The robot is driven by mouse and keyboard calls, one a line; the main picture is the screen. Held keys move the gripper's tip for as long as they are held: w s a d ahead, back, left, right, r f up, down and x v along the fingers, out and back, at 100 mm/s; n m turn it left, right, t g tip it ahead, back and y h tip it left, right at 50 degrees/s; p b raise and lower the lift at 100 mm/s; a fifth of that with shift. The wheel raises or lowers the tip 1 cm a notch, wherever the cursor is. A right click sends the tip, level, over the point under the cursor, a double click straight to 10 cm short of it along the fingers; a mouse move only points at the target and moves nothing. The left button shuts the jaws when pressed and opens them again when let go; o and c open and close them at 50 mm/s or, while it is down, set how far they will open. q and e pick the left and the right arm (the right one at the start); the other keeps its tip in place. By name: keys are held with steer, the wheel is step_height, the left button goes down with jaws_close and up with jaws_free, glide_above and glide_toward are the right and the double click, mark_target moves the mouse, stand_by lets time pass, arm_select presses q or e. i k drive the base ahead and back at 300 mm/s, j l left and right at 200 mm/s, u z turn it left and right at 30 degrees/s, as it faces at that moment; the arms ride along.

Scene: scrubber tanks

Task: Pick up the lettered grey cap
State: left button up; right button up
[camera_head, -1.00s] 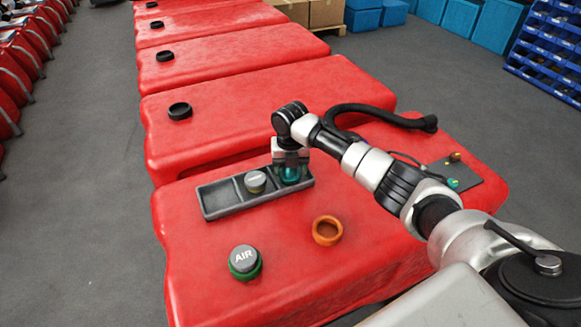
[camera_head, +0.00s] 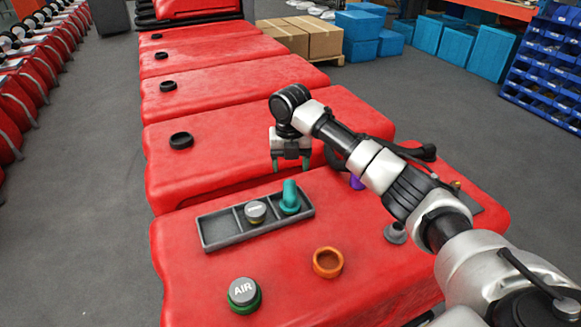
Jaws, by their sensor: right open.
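A grey cap lettered "AIR" (camera_head: 243,290) sits on a green ring (camera_head: 245,305) at the front left of the nearest red tank (camera_head: 190,275). A second grey cap (camera_head: 255,210), with a small yellowish mark, sits in the middle compartment of the dark tray (camera_head: 222,238). A teal piece with an upright handle (camera_head: 290,200) stands in the tray's right compartment. My left gripper is out of view.
An orange ring (camera_head: 327,262) lies right of the lettered cap. A grey knob (camera_head: 395,233) and a purple piece (camera_head: 357,182) are beside my right arm. The tray's left compartment is empty. More red tanks stand behind.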

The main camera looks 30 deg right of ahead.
mark_target(242, 292)
steer(key=j+z, duration=0.1)
steer(key=j, duration=0.4)
steer(key=k+j, duration=0.15)
steer(key=j, duration=0.35)
steer(key=k+j+z, duration=0.15)
steer(key=j, duration=0.4)
steer(key=i, duration=0.05)
